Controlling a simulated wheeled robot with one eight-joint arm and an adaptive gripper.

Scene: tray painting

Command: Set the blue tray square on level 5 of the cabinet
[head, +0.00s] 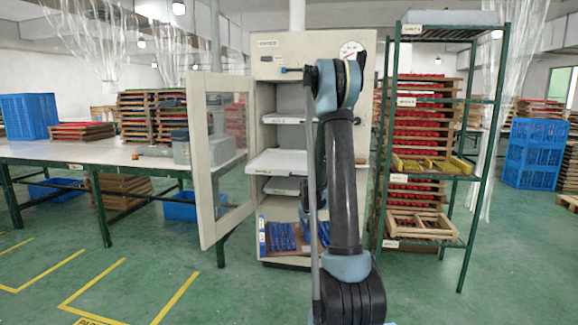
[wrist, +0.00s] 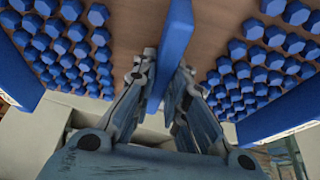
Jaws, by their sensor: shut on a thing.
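The blue tray (head: 262,241) shows low in the cabinet opening in the head view, with a brown base, blue ends and rows of blue pieces. My arm covers part of it. In the wrist view the tray's upright blue middle bar (wrist: 174,45) stands between the fingers of my gripper (wrist: 167,75), which is shut on it. Blue hexagonal pieces lie on both sides. The cabinet (head: 283,70) is cream, its windowed door (head: 208,215) swung open to the left. I cannot tell whether the tray rests on the bottom level or hangs just above it.
A white shelf (head: 279,163) sticks out of the cabinet above the tray, with other shelves above and below it. A green rack (head: 473,190) with trays stands close on the right. A long table (head: 80,153) stands at left. The floor at front left is clear.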

